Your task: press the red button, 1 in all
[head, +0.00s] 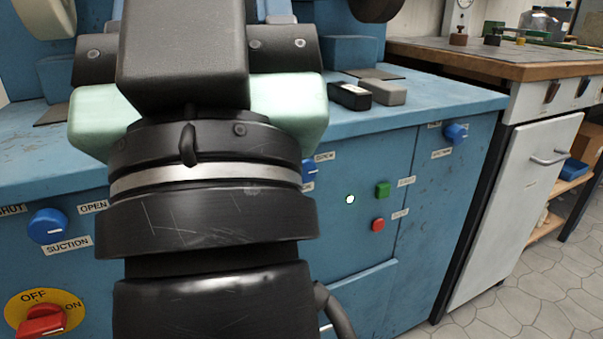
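My gripper (196,18) is seen from behind, above the blue worktop, up and to the left of the button. Its two fingers stand wide apart, on either side of a black block on my wrist. That block hides the space between them.
A green button (382,190) sits just above the red one, with a bright white lamp (350,199) to its left. Blue knobs (48,226) and a red OFF/ON switch (41,321) are also on the panel. Black and grey blocks (350,96) lie on the worktop. A wooden-topped bench (480,62) stands right.

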